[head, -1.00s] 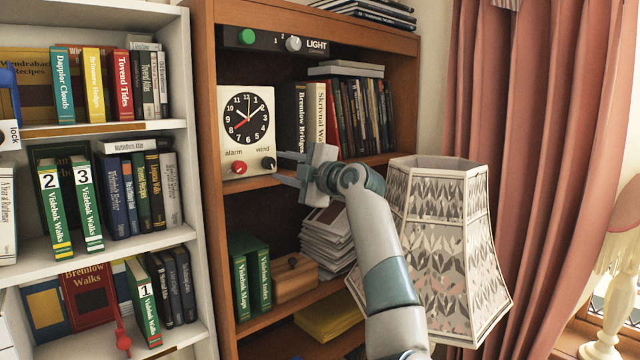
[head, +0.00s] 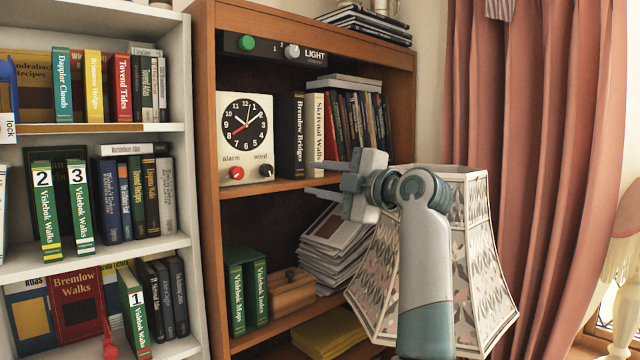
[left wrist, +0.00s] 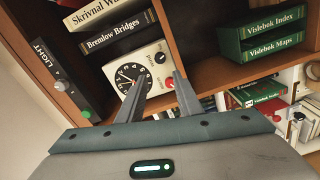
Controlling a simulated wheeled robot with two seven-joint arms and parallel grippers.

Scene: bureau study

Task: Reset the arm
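My left gripper (head: 307,179) is in front of the wooden bookcase, to the right of and slightly below the white alarm clock (head: 244,171). Its two fingers are apart with nothing between them, and they point left in the head view. In the left wrist view, the open fingers (left wrist: 160,82) reach toward the clock (left wrist: 124,84) and appear clear of it. The clock stands upright on the shelf, with a red alarm knob (head: 236,173) and a dark wind knob (head: 266,171). My right gripper is not in view.
A patterned lampshade (head: 470,240) stands right behind my left forearm. The light panel (head: 275,48) is above the clock. Books (head: 298,130) fill the shelf to its right. A white bookcase (head: 190,110) is at left, and pink curtains (head: 530,150) hang at right.

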